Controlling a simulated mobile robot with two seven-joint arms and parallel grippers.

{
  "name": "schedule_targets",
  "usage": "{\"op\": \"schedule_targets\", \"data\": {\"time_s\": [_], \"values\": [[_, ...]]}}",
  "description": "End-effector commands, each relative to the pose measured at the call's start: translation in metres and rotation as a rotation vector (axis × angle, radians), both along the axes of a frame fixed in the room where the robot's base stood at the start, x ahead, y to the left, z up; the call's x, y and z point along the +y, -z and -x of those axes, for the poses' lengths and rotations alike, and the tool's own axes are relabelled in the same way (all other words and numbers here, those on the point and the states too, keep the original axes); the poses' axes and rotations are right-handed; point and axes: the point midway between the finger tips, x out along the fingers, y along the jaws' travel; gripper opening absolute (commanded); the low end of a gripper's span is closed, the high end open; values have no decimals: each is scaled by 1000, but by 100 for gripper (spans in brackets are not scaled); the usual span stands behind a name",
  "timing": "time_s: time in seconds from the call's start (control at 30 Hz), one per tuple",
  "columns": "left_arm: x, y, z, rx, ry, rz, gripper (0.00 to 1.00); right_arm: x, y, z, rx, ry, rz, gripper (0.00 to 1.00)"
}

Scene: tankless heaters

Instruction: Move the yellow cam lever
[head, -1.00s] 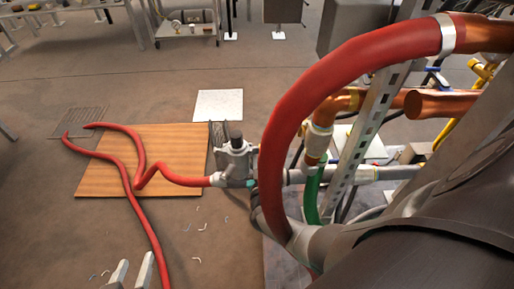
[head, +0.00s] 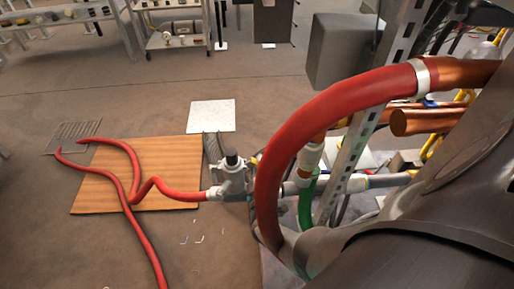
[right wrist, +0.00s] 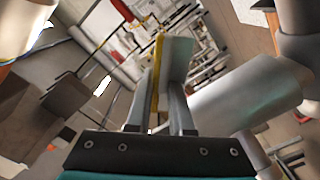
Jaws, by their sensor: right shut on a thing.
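In the right wrist view my right gripper (right wrist: 166,100) has its two fingers close together. The yellow cam lever (right wrist: 157,62) shows as a thin upright yellow strip between and beyond the fingertips, and the gripper is shut on it. A pale grey block-like part stands right beside the strip. In the head view my right arm fills the lower right, and I cannot make out the fingertips or the held lever there. My left gripper is not in view.
A thick red hose (head: 300,125) arches in front of my right arm. A slotted metal post (head: 362,140) and copper pipes (head: 425,122) stand close behind. A grey valve fitting (head: 233,175) joins a red hose over a wooden board (head: 175,160).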

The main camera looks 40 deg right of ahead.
Motion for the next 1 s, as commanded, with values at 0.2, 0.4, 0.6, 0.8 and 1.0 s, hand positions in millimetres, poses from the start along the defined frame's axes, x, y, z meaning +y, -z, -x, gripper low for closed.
{"op": "schedule_targets", "data": {"time_s": [0.2, 0.4, 0.6, 0.8, 1.0], "values": [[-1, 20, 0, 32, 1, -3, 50, 1, -9, 1, 112, 1, 174, 0], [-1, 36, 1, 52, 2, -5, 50, 2, -15, 0, 204, 1, 324, 0], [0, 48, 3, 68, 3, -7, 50, 4, -20, -1, 281, 1, 449, 0], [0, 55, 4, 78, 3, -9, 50, 6, -23, -2, 331, 0, 532, 0], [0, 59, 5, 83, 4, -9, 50, 7, -25, -3, 357, -1, 576, 0]]}}
